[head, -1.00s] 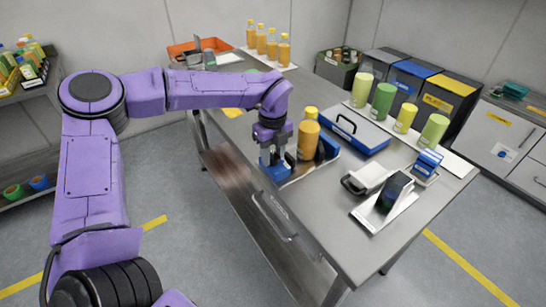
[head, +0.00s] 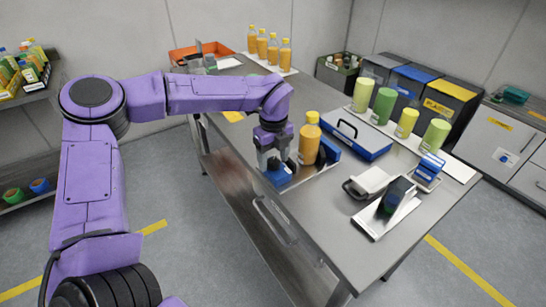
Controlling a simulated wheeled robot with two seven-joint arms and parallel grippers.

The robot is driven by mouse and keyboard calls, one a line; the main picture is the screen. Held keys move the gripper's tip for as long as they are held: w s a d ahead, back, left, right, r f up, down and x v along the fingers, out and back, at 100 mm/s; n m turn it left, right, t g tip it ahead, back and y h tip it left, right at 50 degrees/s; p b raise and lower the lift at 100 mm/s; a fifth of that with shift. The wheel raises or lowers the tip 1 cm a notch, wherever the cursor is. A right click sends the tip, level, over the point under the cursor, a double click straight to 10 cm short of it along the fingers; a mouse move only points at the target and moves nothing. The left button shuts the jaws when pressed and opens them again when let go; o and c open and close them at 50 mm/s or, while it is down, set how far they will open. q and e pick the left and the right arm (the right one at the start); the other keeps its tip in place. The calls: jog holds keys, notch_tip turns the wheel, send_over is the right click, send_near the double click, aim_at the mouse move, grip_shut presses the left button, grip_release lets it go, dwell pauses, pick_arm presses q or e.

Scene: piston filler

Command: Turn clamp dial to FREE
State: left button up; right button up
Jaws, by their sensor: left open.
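My left gripper (head: 275,163) points down at the front edge of the grey table, its fingers apart around or just above a blue block-like part (head: 279,177). I cannot tell whether the fingers touch this part. Together these look like the piston filler. No clamp dial or FREE marking can be made out; the blue part under the gripper may be the dial. My right gripper does not show.
A blue case (head: 352,138) lies behind the filler. Green cylinders (head: 384,105) stand on a white strip at the back right. A dark device on a white plate (head: 386,212) and a blue stamp-like item (head: 430,167) are at the right. Orange bottles (head: 273,49) stand at the far end.

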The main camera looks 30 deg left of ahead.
aim_at(272, 161)
pick_arm(q)
notch_tip(272, 161, up, 10)
jog(key=b, duration=0.1)
jog(key=shift+r, duration=0.2)
jog(key=shift+a+f, duration=0.1)
jog(key=shift+a, duration=0.05)
